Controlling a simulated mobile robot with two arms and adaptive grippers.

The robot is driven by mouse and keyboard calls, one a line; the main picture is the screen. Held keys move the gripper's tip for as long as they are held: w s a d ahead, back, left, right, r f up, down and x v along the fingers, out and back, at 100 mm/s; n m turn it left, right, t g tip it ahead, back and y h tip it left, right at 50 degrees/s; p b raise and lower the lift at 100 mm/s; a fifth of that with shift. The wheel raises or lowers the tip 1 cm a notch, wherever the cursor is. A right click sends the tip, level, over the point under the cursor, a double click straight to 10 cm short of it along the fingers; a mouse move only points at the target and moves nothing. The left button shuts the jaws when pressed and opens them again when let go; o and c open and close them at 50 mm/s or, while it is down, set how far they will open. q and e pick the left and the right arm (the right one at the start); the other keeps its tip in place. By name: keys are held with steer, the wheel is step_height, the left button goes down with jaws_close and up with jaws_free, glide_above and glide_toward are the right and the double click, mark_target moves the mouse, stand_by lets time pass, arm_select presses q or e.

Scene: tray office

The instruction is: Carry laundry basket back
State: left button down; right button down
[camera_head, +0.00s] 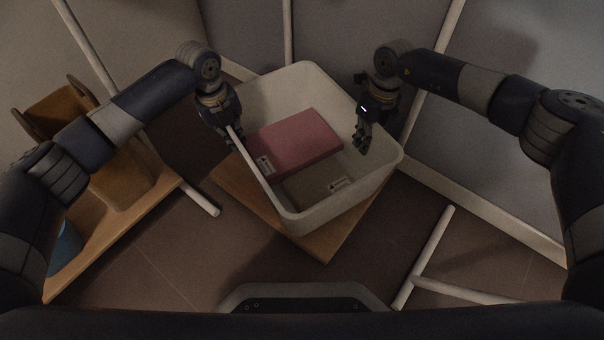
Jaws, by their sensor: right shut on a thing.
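The laundry basket (320,207) is a white, open-topped tub with rounded corners. It stands level over a small wooden surface (237,196); I cannot tell whether it touches it. A flat red box or book (297,143) with a small white label lies inside. My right gripper (362,140) is shut on the basket's right rim, with fingers showing inside the wall. My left gripper (229,138) is at the left rim, with the rim running between or beside its fingers; its closure is unclear. The far outer sides of the basket are hidden.
A wooden table (150,203) on the left bears a brown bin-like container (125,180) and a blue object (66,248). Grey panels close off the back. Brown floor shows at the lower left.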

arm_select(q)
steer(key=shift+a+f, duration=0.1)
arm_select(e)
steer(key=shift+d+f, duration=0.1)
